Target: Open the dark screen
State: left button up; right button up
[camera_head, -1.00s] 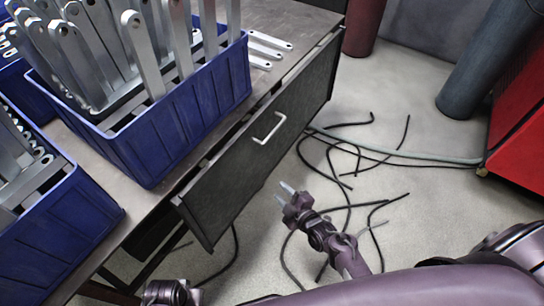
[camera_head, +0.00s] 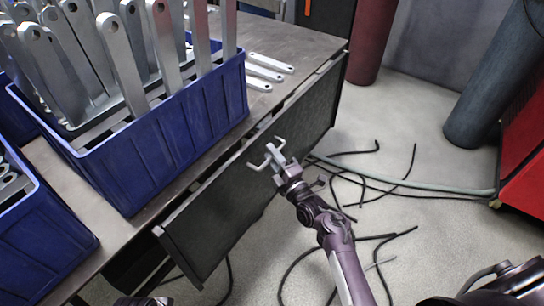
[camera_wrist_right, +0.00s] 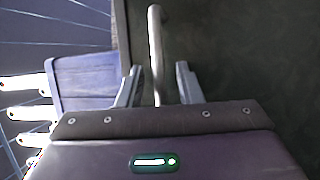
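The dark screen (camera_head: 235,205) is a flat dark panel at the front of the workbench, with a pale bar handle (camera_head: 255,163) near its upper middle. A narrow gap shows between its top and the bench edge. My right gripper (camera_head: 277,148) is at the handle. In the right wrist view, the handle (camera_wrist_right: 156,50) runs down between the two fingers of my right gripper (camera_wrist_right: 158,85), with space on both sides. The gripper is open and not clamped. My left gripper is not in view.
Blue bins (camera_head: 165,150) full of metal brackets stand on the bench (camera_head: 300,42), with loose brackets (camera_head: 265,72) behind. Dark cables (camera_head: 350,200) and a pale hose (camera_head: 400,188) lie on the floor. A red cabinet (camera_head: 525,165) stands at the right.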

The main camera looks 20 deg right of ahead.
jog(key=shift+w, duration=0.15)
grip_shut()
jog(key=shift+r, duration=0.1)
